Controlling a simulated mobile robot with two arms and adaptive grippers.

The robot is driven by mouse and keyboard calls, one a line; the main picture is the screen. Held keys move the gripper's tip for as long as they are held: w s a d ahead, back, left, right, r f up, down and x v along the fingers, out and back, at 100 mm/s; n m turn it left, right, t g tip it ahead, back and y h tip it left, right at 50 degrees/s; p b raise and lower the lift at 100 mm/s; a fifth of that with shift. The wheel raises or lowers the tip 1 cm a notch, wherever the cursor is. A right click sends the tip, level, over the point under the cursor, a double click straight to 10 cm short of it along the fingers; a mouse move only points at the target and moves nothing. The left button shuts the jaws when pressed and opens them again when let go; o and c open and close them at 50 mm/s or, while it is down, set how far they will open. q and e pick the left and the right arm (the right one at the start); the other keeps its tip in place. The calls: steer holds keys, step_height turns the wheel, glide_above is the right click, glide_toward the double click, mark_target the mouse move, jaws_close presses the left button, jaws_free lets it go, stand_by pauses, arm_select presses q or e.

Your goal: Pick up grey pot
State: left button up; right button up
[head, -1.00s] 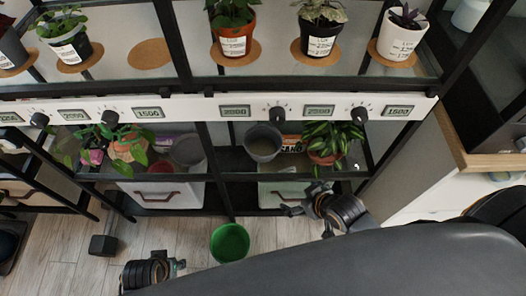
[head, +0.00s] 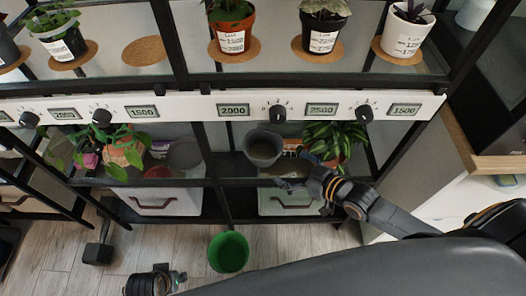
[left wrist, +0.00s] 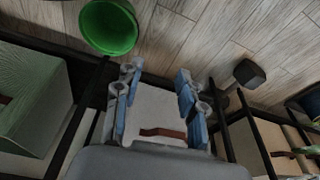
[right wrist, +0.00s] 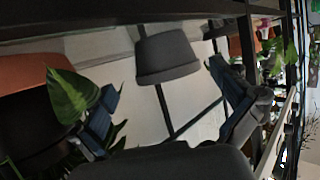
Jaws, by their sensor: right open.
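The grey pot (head: 263,147) is empty and stands on the middle shelf of the rack, left of a leafy plant in an orange pot. In the right wrist view the grey pot (right wrist: 168,60) lies ahead, between the fingers' directions and not touched by them. My right gripper (head: 290,183) is open and empty, in front of and just below the pot at the shelf's front edge. My left gripper (left wrist: 156,80) is open and empty; it is low at the bottom of the head view (head: 178,277), away from the pot.
A green bucket (head: 228,251) stands on the floor. The leafy plant (head: 334,138) is close to my right gripper. Another greyish pot (head: 184,154) stands further left on the shelf. A white control rail (head: 180,108) runs above the shelf opening.

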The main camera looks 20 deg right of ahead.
mark_target(256, 149)
steer(key=b+x, duration=0.1)
steer(key=x, duration=0.3)
steer(key=shift+w+a+f, duration=0.1)
steer(key=shift+w+f, duration=0.15)
steer(key=b+x, duration=0.1)
steer(key=x, duration=0.4)
steer(key=shift+a+r, duration=0.1)
steer(key=shift+r, duration=0.05)
steer(key=shift+w+a, duration=0.15)
steer(key=shift+w, duration=0.1)
steer(key=c, duration=1)
arm_select(q)
steer(key=w+v, duration=0.2)
steer(key=v, duration=0.7)
steer(key=shift+w+r+t, duration=0.2)
steer(key=shift+r+t, duration=0.1)
steer(key=shift+r, duration=0.25)
arm_select(e)
steer(key=shift+c, duration=0.6)
steer(key=shift+r, duration=0.1)
